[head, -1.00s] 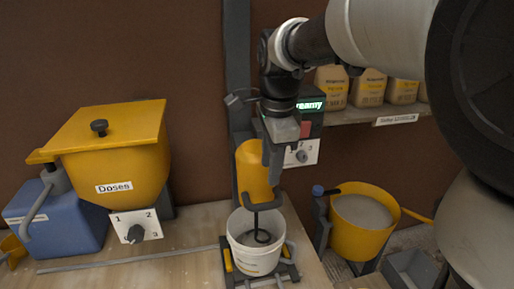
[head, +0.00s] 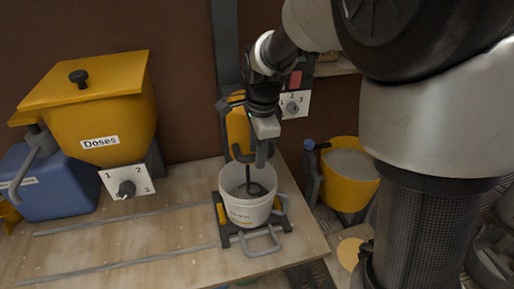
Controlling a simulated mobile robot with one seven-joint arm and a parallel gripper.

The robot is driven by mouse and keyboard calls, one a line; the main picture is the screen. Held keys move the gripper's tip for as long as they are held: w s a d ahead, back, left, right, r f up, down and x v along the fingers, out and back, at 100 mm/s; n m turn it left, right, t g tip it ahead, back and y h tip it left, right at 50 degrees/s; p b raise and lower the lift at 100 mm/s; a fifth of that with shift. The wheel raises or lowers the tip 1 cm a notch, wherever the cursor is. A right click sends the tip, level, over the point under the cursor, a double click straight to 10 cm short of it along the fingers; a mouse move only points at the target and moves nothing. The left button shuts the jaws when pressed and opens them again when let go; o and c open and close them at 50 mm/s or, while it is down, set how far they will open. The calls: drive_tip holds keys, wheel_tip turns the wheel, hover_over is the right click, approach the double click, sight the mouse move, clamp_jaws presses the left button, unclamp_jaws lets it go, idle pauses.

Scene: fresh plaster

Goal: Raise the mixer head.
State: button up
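The mixer head (head: 237,128) is a yellow body on a dark upright column (head: 226,60). A dark U-shaped handle (head: 243,157) sits at its lower front. Its dark paddle (head: 251,188) hangs down inside a white bucket (head: 248,211). My gripper (head: 262,160) points down in front of the mixer head, close to the right side of the handle. It partly hides the mixer head. Its fingers are seen edge-on, so I cannot tell whether they are apart, or whether they touch the handle.
A yellow hopper labelled Doses (head: 100,120) with a numbered dial (head: 126,188) stands left. A blue container (head: 48,185) is beside it. A numbered switch panel (head: 293,105) is behind my gripper. A yellow tub (head: 350,180) stands right. The bench (head: 150,240) is clear front left.

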clamp_jaws()
drive_tip(key=shift+r, duration=0.1)
wheel_tip(320, 180, up, 19)
drive_tip(key=p, duration=1.2)
drive_tip(key=shift+p, duration=0.35)
drive_tip(key=shift+w, duration=0.15)
drive_tip(key=shift+c, duration=0.9)
unclamp_jaws()
drive_tip(key=shift+o, duration=0.9)
